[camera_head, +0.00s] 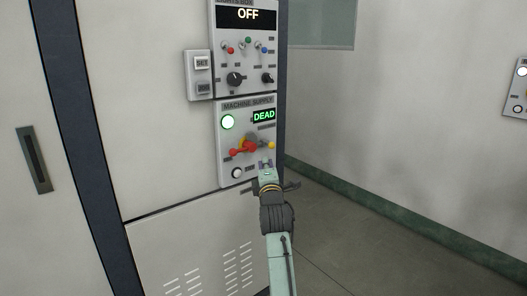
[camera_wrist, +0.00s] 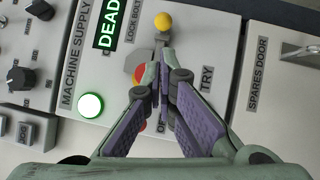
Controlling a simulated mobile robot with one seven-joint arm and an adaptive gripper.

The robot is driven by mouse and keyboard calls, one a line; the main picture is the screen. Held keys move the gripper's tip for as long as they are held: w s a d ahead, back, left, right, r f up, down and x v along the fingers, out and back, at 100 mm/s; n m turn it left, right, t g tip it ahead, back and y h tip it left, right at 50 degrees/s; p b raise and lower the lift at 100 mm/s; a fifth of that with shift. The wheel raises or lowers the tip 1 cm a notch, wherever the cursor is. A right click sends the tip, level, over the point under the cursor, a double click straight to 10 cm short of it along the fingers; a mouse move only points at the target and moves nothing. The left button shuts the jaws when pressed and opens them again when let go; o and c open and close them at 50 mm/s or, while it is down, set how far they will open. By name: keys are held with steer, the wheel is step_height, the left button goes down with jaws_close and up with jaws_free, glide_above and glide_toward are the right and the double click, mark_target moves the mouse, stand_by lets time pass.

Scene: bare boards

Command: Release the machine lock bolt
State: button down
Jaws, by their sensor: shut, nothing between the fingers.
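The machine supply panel (camera_head: 222,150) is on the cabinet front, with a lit green DEAD display (camera_head: 264,115). The lock bolt's yellow knob (camera_head: 271,145) is at the panel's right side. In the wrist view the yellow knob (camera_wrist: 163,22) sits on a short grey stem beside the LOCK BOLT label. A red rotary handle (camera_head: 249,147) is left of the knob; in the wrist view my fingers partly hide it. My gripper (camera_head: 265,162) is shut and empty. Its fingertips (camera_wrist: 165,56) are just below the knob's stem in the wrist view; I cannot tell whether they touch it.
A lit lamp (camera_head: 228,122) and a white button (camera_head: 237,173) are on the same panel. Above is a panel with small switches and an OFF display (camera_head: 248,14). A SET box (camera_head: 199,75) is at its left. Open floor (camera_head: 345,225) lies to the right.

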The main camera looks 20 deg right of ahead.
steer(key=p, duration=0.2)
glide_toward(262, 144)
steer(key=x, duration=0.4)
steer(key=shift+w+r, duration=0.1)
steer(key=shift+w, duration=0.15)
steer(key=shift+d, duration=0.15)
